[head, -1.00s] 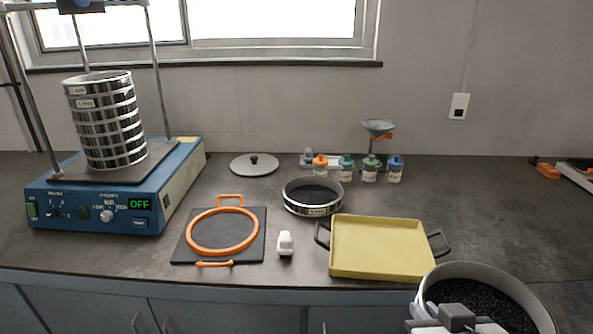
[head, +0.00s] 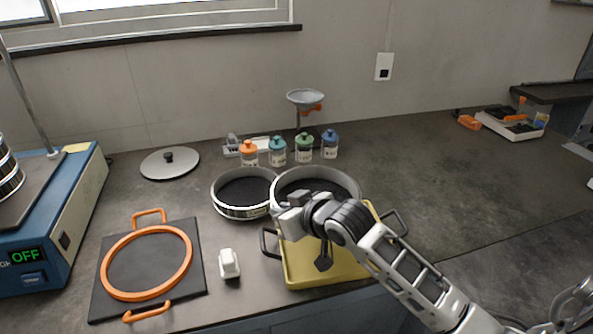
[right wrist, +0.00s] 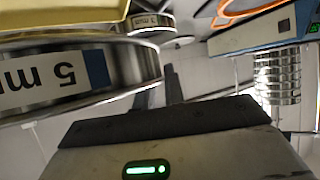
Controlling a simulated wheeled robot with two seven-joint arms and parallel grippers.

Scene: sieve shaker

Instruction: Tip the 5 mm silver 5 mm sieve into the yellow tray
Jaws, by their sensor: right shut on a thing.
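My right gripper (head: 287,210) is shut on the silver 5 mm sieve (head: 333,173), at its near left rim. The sieve shows dark granules inside and looks roughly level, over the far part of the yellow tray (head: 305,272). In the right wrist view the sieve's wall with its "5 mm" label (right wrist: 45,75) is close by, and the label reads upside down. The tray's edge (right wrist: 60,14) also shows there. My right forearm hides part of the tray, and a small dark piece of the hand shows over it. My left gripper is not in view.
Another silver sieve (head: 243,210) with dark content stands just left of the held one. Several jars (head: 277,152) and a funnel (head: 305,97) stand behind. A black plate with an orange ring (head: 146,262), a white object (head: 229,263) and the blue shaker (head: 70,215) lie left.

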